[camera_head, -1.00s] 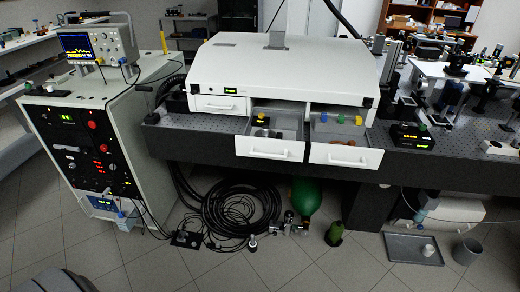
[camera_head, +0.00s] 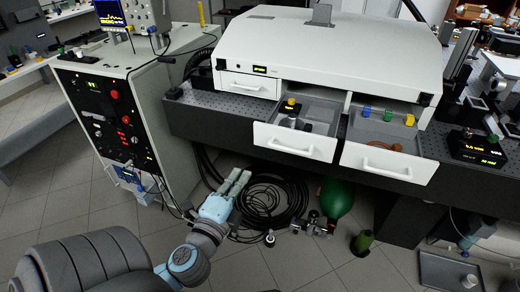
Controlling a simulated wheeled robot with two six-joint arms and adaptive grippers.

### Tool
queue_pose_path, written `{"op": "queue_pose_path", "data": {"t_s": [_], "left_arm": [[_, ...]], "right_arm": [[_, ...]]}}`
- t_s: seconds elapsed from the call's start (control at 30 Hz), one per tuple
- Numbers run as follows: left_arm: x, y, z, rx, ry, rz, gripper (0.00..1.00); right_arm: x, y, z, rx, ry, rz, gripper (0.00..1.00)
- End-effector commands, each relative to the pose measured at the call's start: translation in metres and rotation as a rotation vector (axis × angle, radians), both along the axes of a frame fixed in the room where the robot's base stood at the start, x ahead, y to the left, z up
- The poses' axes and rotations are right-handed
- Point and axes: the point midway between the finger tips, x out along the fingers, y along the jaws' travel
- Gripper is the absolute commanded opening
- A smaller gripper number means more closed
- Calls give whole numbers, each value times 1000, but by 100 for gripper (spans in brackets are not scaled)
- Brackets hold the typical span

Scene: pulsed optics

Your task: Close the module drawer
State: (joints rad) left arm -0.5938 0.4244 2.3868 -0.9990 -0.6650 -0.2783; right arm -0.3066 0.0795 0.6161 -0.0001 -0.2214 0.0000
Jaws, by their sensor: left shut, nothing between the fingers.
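A white instrument housing (camera_head: 330,45) on the optical table has three drawers along its front. The left drawer (camera_head: 240,84) is shut. The middle drawer (camera_head: 293,142) and the right drawer (camera_head: 388,163) both stand open, each with a white front and a bar handle. The middle one holds a grey piece and a yellow-topped item. The right one holds a brown curved object (camera_head: 383,146) and small green, blue and yellow pieces. My left gripper (camera_head: 240,176) is shut and empty, below and left of the middle drawer front, apart from it. My right gripper is out of view.
A rack cabinet (camera_head: 120,115) with an oscilloscope on top stands at left. Coiled black hoses (camera_head: 275,205), a green cylinder (camera_head: 336,197) and a grey tray (camera_head: 450,270) are on the floor.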

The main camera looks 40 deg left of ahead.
Motion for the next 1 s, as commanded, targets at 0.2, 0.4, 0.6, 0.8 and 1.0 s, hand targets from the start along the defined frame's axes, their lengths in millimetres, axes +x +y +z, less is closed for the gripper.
{"op": "queue_pose_path", "data": {"t_s": [0.2,0.4,0.6,0.8,1.0], "left_arm": [[30,10,5,1,-6,0,0],[71,25,5,-1,-6,0,0],[109,38,3,-2,-3,0,0],[127,44,2,-3,-1,-2,0],[130,44,2,-4,0,-3,0]], "right_arm": [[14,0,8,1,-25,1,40],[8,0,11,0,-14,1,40],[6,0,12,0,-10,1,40],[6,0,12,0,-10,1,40],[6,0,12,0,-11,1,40]]}}
